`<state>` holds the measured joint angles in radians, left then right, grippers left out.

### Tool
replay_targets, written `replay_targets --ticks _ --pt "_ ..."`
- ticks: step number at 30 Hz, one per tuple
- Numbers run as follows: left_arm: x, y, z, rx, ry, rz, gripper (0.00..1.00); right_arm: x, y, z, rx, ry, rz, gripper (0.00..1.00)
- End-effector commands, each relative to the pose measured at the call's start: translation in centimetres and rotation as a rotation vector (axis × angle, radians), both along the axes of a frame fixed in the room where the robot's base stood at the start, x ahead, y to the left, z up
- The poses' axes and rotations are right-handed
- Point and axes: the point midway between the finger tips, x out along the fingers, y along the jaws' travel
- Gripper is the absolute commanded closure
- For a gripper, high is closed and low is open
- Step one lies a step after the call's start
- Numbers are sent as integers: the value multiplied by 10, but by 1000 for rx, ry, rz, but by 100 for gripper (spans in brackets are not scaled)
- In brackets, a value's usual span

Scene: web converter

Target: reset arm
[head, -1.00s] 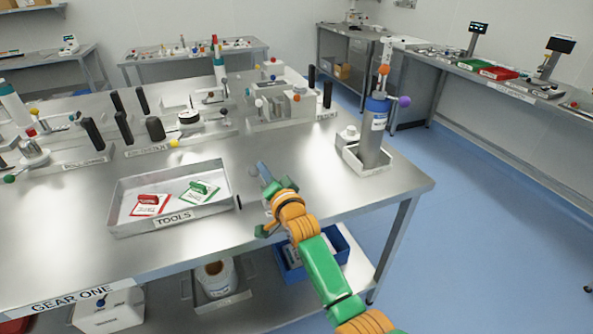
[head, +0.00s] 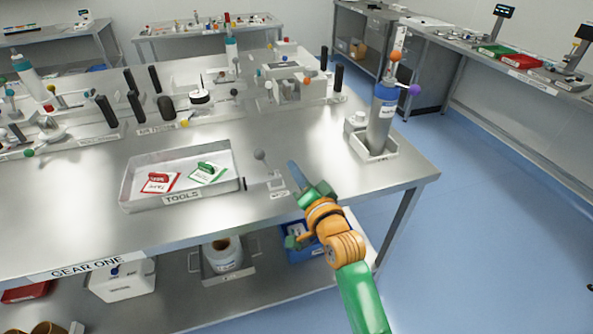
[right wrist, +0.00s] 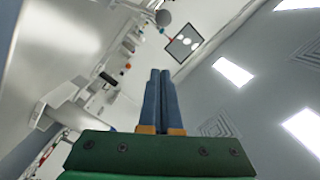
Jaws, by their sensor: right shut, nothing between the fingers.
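My right gripper (head: 296,172) is at the front edge of the steel table (head: 330,185) in the head view. In the right wrist view its two blue fingers (right wrist: 160,75) are together with nothing between them. They point up toward the wall and ceiling. My left gripper is in no view.
A tools tray (head: 215,192) with a red tag (head: 160,181) and a green tag (head: 207,172) lies left of my right gripper. A grey ball on a stand (head: 260,156) is close beside it. A bottle in a holder (head: 380,120) stands at the right end. Blue floor (head: 470,230) is clear.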

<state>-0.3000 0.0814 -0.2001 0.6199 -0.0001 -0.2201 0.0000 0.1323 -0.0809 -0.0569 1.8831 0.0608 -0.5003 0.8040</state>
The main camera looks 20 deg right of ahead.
Motion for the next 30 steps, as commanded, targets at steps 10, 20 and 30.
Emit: replay_targets --ticks 10,20,30 --pt "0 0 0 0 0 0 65 -1 0 0 0 0 0 100" --pt "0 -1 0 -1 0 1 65 -20 6 -127 -203 259 56 100" --pt "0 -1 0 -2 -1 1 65 -236 -16 -401 -718 890 421 100"
